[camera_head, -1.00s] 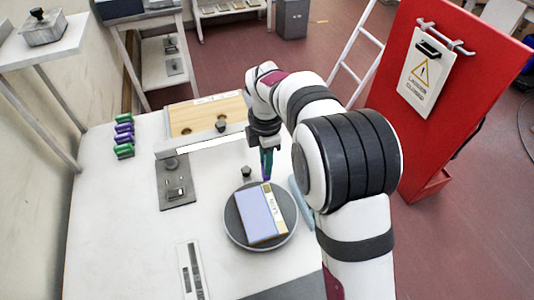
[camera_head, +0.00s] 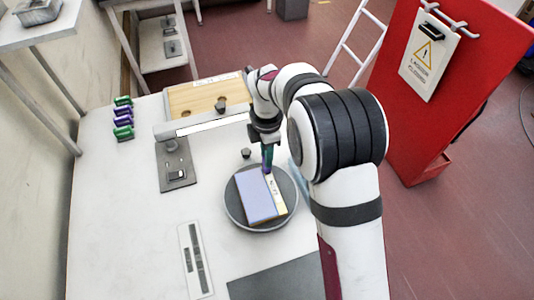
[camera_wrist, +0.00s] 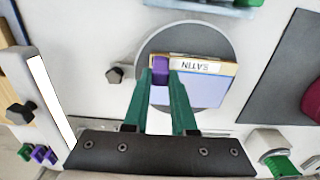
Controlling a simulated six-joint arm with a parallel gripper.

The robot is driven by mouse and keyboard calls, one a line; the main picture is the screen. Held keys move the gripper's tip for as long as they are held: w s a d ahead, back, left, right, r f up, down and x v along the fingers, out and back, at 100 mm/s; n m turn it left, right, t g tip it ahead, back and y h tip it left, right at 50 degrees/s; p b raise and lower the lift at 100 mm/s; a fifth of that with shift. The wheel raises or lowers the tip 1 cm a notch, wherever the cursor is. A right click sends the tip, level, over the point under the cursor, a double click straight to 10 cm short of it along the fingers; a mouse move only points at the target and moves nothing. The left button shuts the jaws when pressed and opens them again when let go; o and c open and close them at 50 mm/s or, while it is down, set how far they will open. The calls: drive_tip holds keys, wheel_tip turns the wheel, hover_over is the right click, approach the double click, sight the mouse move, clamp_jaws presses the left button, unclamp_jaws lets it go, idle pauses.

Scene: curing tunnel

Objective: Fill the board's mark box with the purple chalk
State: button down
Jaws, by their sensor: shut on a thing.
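The board (camera_head: 258,197) has a lavender face and a pale strip along one side. It lies on a dark round plate (camera_head: 233,214). In the wrist view the strip on the board (camera_wrist: 205,92) carries a label reading "SATIN". My gripper (camera_head: 267,167) points down at the strip's far end. It is shut on the purple chalk (camera_wrist: 161,68), whose tip shows between the green fingers at the left end of the strip. The chalk and fingers cover that end, so the mark box cannot be made out. I cannot tell whether the chalk touches the board.
Several green and purple pieces (camera_head: 123,121) stand at the table's left edge. A white bar (camera_head: 200,122) crosses in front of a wooden panel (camera_head: 190,98). A small black knob (camera_head: 246,153) stands beside the plate. A red panel (camera_head: 440,95) rises at the right.

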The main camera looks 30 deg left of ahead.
drive_tip(key=shift+s+d, duration=0.3)
drive_tip(key=shift+w+a, duration=0.45)
drive_tip(key=shift+s+d, duration=0.25)
drive_tip(key=shift+s+d+r, duration=0.15)
drive_tip(key=shift+r, duration=0.45)
drive_tip(key=shift+s+d+r, duration=0.1)
drive_tip(key=shift+r, duration=3.4)
